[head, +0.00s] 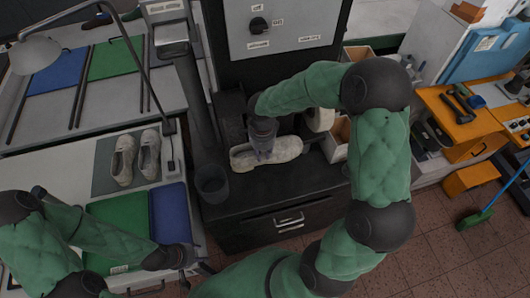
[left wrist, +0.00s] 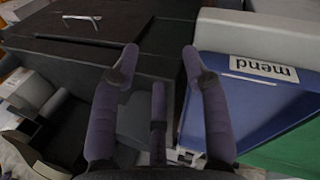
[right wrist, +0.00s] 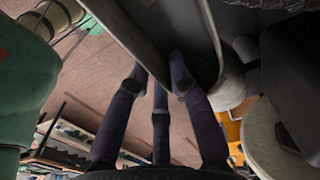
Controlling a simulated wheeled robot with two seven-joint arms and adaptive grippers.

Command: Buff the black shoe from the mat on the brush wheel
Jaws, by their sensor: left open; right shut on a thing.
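A pale cream shoe (head: 278,150) is in my right gripper (head: 262,155), over the dark bench of the machine. My right gripper is shut on it at its opening; the shoe looks grey in the right wrist view (right wrist: 135,25). A pale round wheel (head: 320,118) stands just right of the shoe; whether they touch is unclear. The grey mat (head: 104,172) on the left table bears two greyish-beige shoes (head: 122,160). My left gripper (head: 203,268) is open and empty near the table's front right corner; its spread fingers show in the left wrist view (left wrist: 160,58).
A blue tray (head: 168,212) labelled "mend" and a green tray (head: 118,222) lie in front of the mat. A dark cup (head: 212,184) stands at the bench's left edge. A lamp (head: 36,54) arches over the left table. A control panel (head: 285,25) rises behind the bench.

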